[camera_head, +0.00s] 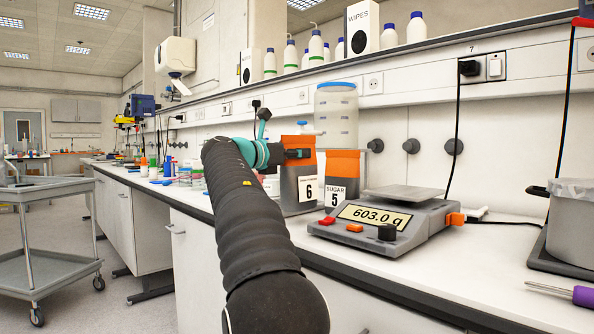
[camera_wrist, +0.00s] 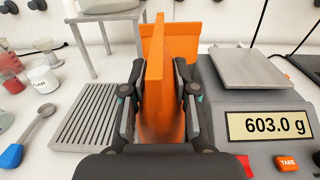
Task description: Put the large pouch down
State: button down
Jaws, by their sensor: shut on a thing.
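The large pouch (camera_head: 299,182), grey with an orange top and the number 6, is upright at the front of the bench, left of the scale. I cannot tell whether its base touches the bench. My gripper (camera_head: 298,154) is shut on its orange upper part. In the wrist view my gripper (camera_wrist: 158,100) has one finger on each side of the orange pouch top (camera_wrist: 158,60), seen from above. The pouch's lower body is hidden there.
The sugar pouch (camera_head: 341,194), number 5, stands close behind to the right. The scale (camera_head: 392,225) reads 603.0 g, its pan empty. A slatted grey tray (camera_wrist: 90,115) lies left of the pouch. A spoon (camera_wrist: 30,135) and small jars (camera_wrist: 43,80) lie further left.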

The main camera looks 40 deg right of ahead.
aim_at(297, 168)
jog(key=shift+f+b, duration=0.95)
jog(key=shift+f, duration=0.95)
jog(key=c, duration=0.9)
grip_release()
jog(key=shift+a, duration=0.1)
jog(key=a, duration=0.4)
jog(key=s+a, duration=0.1)
jog(key=a, duration=0.7)
jog(key=shift+s, duration=0.15)
jog(key=shift+s+f, duration=0.1)
jog(key=shift+f, duration=0.05)
